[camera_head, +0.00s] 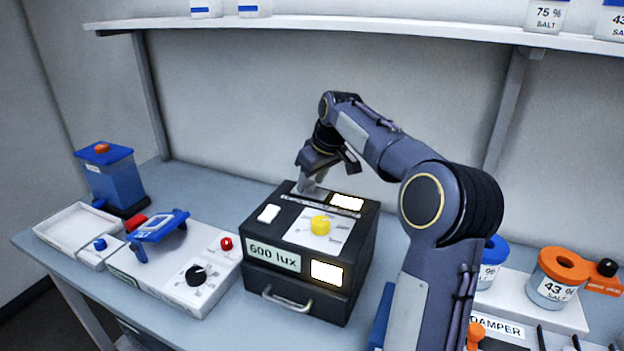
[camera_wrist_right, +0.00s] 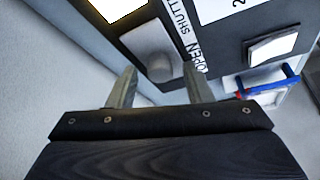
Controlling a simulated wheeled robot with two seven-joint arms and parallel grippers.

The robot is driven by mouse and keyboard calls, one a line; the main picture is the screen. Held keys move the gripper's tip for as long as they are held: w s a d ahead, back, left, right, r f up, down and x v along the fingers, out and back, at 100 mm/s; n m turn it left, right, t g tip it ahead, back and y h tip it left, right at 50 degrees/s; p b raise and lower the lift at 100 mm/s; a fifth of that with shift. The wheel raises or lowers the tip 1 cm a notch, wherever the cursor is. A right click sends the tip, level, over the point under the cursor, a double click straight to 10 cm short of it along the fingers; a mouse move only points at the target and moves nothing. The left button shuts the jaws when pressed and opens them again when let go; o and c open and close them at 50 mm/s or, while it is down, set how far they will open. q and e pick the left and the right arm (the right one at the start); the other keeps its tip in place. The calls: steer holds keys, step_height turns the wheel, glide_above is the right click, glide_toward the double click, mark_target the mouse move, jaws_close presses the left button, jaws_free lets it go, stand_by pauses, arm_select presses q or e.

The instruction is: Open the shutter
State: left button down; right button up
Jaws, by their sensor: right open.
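The black box (camera_head: 262,222) labelled "600 lux" stands on the bench in the head view. A strip printed "SHUTTER" and "OPEN" (camera_wrist_right: 190,50) runs along its top in the right wrist view. Beside this strip is a grey rounded shutter knob (camera_wrist_right: 150,52). My right gripper (camera_head: 310,182) reaches down over the back of the box top. In the right wrist view its fingers (camera_wrist_right: 159,86) are open and apart, with the knob just beyond the tips and roughly between them. I cannot tell whether they touch it. My left gripper is out of view.
The box top also has a yellow knob (camera_head: 320,225), a white switch (camera_head: 268,213) and a lit window (camera_head: 347,201). A white control unit (camera_head: 215,248) with black and red knobs stands left. Jars, including an orange-lidded one (camera_head: 556,280), stand right. A shelf (camera_head: 380,30) spans above.

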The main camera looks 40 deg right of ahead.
mark_target(321, 197)
steer(key=shift+r, duration=0.1)
steer(key=v, duration=0.7)
steer(key=shift+r+p, duration=0.3)
steer(key=shift+r, duration=0.05)
steer(key=shift+s, duration=0.15)
